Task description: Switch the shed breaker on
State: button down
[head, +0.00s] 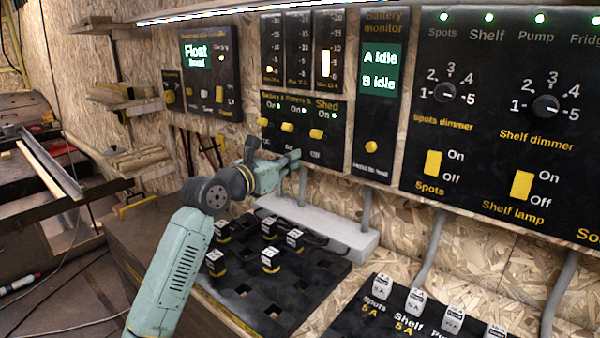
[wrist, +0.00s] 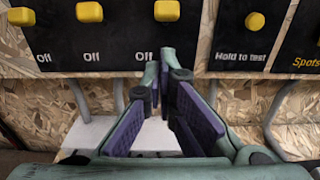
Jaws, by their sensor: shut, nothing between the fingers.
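The shed breaker (head: 316,133) is a yellow toggle on a black panel, rightmost of three, between an "On" label above and "Off" below. A small green light shows beside its "On" label. It also shows at the top of the wrist view (wrist: 167,11), above an "Off" label. I cannot tell surely which way its lever is set.
Battery A (head: 263,122) and Battery B (head: 288,127) breakers sit left of the shed one. A battery monitor (head: 375,100) with a yellow button is to the right. Grey conduits (head: 303,185) and a pale ledge (head: 325,228) lie below; a black socket board (head: 275,290) stands in front.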

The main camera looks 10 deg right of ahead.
jog(key=shift+s+a+r+b, duration=0.1)
jog(key=shift+s+a+r, duration=0.3)
jog(key=shift+r, duration=0.15)
jog(key=shift+s+a+r+b, duration=0.1)
jog(key=shift+s+a+r, duration=0.15)
jog(key=shift+a+r, duration=0.3)
jog(key=shift+s+a+r+b, duration=0.1)
jog(key=shift+s+a+r, duration=0.25)
jog(key=shift+r, duration=0.25)
